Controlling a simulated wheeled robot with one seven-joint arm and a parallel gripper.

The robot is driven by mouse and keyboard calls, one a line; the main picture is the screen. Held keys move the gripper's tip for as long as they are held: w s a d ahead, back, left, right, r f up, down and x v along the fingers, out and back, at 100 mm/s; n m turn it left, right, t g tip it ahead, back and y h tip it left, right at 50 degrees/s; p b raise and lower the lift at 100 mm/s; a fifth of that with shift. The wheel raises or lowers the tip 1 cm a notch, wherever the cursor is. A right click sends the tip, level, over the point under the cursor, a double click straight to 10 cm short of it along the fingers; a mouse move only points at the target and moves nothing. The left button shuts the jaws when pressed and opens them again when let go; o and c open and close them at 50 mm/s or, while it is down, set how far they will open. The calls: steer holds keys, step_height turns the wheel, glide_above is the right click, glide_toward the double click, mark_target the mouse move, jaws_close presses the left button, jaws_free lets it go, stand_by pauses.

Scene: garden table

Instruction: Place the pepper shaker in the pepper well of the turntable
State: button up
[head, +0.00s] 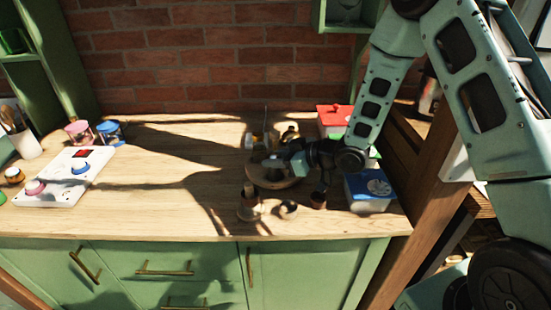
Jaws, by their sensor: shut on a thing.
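The round wooden turntable (264,183) stands near the right end of the wooden counter. My gripper (283,166) reaches in from the right, low over the turntable, and partly covers it. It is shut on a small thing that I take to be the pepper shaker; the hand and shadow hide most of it. I cannot tell whether the held thing touches the turntable. The pepper well cannot be made out. A small wooden, pale-topped piece (249,207) stands in front of the turntable, and a dark, brown-bottomed piece (318,199) is at its right.
A blue-lidded container (369,190) stands close on the right, with a red-lidded one (334,118) behind. Small jars (289,134) crowd the turntable's back. A white button panel (65,176) lies far left. The counter's middle is clear. A brick wall bounds the back.

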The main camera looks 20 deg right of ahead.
steer(key=shift+f, duration=0.2)
steer(key=o, duration=1)
steer(key=shift+r, duration=0.1)
steer(key=shift+r, duration=0.1)
steer(key=b+v, duration=0.1)
steer(key=v, duration=1.1)
steer(key=s+a+r+m+g+h, duration=0.1)
steer(key=s+a+g+h, duration=0.25)
steer(key=s+a, duration=0.25)
steer(key=s+a+r+g+h, duration=0.2)
steer(key=s+a+h, duration=0.2)
steer(key=s+a, duration=0.1)
steer(key=s+a+r+g+h, duration=0.1)
steer(key=s+g, duration=0.1)
steer(key=s, duration=0.5)
steer(key=s+a+g, duration=0.2)
steer(key=s, duration=0.6)
steer(key=shift+a+r+m+h, duration=0.15)
steer(key=shift+r+m+h, duration=0.15)
steer(key=shift+r+h, duration=0.1)
